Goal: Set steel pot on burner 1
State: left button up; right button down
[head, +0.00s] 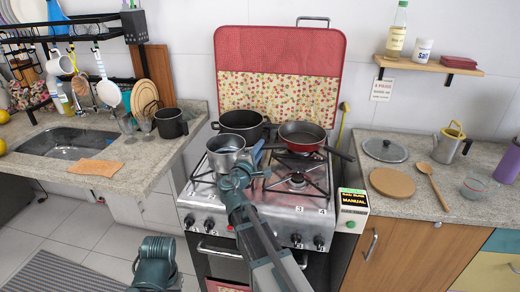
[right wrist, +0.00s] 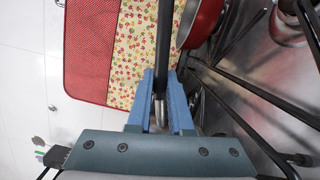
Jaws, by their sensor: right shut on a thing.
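The steel pot (head: 225,150) is over the left part of the stove (head: 255,205), in front of the black pot. I cannot tell whether its base touches the grate or hangs a little above it. My right gripper (head: 257,157) is at the pot's right side. In the right wrist view its blue fingers (right wrist: 161,100) are shut on the dark handle (right wrist: 165,45), whose metal loop end shows between them. The pot's body is outside that view. The numbers 1 to 4 mark the front knobs; the burner under the pot is largely hidden. My left gripper's fingers do not show.
A black pot (head: 241,122) stands on the back left burner and a red pan (head: 302,136) on the back right, close to my gripper. The front right burner (head: 297,180) is bare. The red and patterned panel (head: 280,92) stands behind. Counters flank the stove.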

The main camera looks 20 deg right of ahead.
jog(key=shift+f+b, duration=0.55)
jog(key=c, duration=0.7)
grip_release()
jog(key=shift+c, duration=0.2)
jog(key=v, duration=1.3)
jog(key=shift+s+a, duration=0.25)
jog(key=shift+s, duration=0.15)
